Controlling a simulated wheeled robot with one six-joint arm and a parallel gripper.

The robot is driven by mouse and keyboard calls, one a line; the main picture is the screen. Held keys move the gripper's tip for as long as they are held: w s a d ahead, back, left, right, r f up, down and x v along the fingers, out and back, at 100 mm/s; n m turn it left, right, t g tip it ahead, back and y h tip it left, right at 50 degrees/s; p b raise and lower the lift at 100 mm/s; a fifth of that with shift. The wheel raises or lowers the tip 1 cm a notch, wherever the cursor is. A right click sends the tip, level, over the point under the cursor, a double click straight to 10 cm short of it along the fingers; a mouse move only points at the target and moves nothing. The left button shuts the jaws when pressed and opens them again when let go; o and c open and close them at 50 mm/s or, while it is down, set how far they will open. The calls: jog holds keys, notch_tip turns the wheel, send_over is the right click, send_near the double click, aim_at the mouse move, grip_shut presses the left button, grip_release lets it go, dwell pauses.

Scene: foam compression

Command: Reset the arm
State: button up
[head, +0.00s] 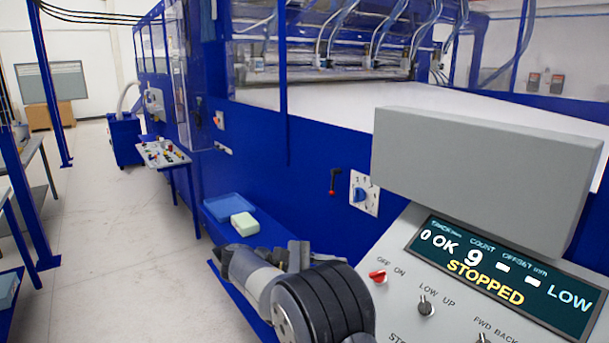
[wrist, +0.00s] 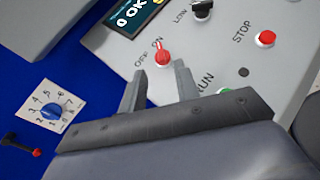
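My gripper (wrist: 160,70) is open and empty in the wrist view, its two grey fingers apart. The fingertips point toward the control panel, just below the red OFF/ON switch (wrist: 163,52), and I see no contact. In the head view my grey arm (head: 300,290) is at the bottom middle, left of the panel (head: 400,240); its fingertips are hard to make out there. The red switch also shows in the head view (head: 377,276).
The panel display (head: 500,268) reads 0 OK, 9, STOPPED and LOW. A red STOP button (wrist: 265,38) and green RUN button (wrist: 225,91) sit on the panel. A blue numbered dial (head: 362,193) is on the blue machine. A pale foam block (head: 245,223) lies by a blue tray (head: 228,206).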

aim_at(378, 272)
jog(key=shift+a+f, duration=0.25)
jog(key=shift+a, duration=0.15)
jog(key=d+b, duration=0.2)
jog(key=b, duration=0.2)
jog(key=shift+d+f, duration=0.1)
jog(key=shift+d, duration=0.05)
jog(key=d+p, duration=0.1)
jog(key=d, duration=0.7)
jog(key=shift+w, duration=0.1)
jog(key=shift+d+f+n+t+b, duration=0.15)
jog(key=shift+f+n+t+b, duration=0.15)
jog(key=shift+n+b, duration=0.1)
jog(key=shift+n+t+b, duration=0.7)
jog(key=shift+n+t, duration=0.4)
jog(key=shift+t, duration=0.1)
jog(key=n+t+b, duration=0.1)
jog(key=n+t, duration=0.1)
jog(key=shift+w+n, duration=0.1)
jog(key=shift+n, duration=0.2)
jog(key=n+t+y, duration=0.1)
jog(key=n+t, duration=0.1)
jog(key=n+t+y+b, duration=0.1)
jog(key=n+t, duration=0.1)
jog(key=shift+r+n+t, duration=0.2)
jog(key=shift+n+t, duration=0.2)
jog(key=v, duration=0.3)
jog(key=shift+a, duration=0.3)
jog(key=shift+s+a, duration=0.3)
jog(key=shift+a, duration=0.05)
jog(key=shift+d, duration=0.1)
